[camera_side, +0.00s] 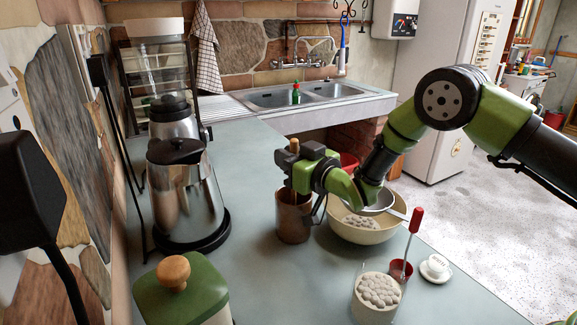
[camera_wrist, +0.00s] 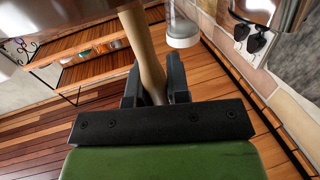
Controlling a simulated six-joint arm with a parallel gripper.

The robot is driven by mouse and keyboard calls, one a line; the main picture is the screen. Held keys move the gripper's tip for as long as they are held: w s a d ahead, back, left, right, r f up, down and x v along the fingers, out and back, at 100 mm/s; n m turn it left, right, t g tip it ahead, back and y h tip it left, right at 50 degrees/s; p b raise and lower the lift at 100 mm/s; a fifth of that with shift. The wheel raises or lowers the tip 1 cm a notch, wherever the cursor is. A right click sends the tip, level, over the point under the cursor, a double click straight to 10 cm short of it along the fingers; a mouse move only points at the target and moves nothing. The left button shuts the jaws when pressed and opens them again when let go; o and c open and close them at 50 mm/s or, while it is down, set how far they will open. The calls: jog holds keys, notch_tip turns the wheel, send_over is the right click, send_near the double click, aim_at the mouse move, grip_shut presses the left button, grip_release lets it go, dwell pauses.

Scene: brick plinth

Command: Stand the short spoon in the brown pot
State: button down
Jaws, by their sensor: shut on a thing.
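A brown, copper-coloured pot (camera_side: 293,222) stands on the grey-green counter in the side view. My gripper (camera_side: 291,165) is just above the pot, shut on a wooden spoon (camera_side: 294,146). The spoon is nearly upright, its top showing above the fingers. Its lower part runs down to the pot's mouth; whether its end touches the pot's bottom is hidden. In the wrist view the pale wooden shaft (camera_wrist: 146,55) passes between the black fingers (camera_wrist: 156,88), leaning slightly.
A pale bowl (camera_side: 345,232) with grey pebbles sits right of the pot under my wrist. A red-handled tool (camera_side: 415,221) stands in a small red cup (camera_side: 400,270). A pebble jar (camera_side: 368,309), green lidded box (camera_side: 183,296) and steel coffee maker (camera_side: 188,205) stand around.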

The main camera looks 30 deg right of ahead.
jog(key=shift+f, duration=0.8)
jog(key=shift+f, duration=0.15)
jog(key=c, duration=1.1)
grip_release()
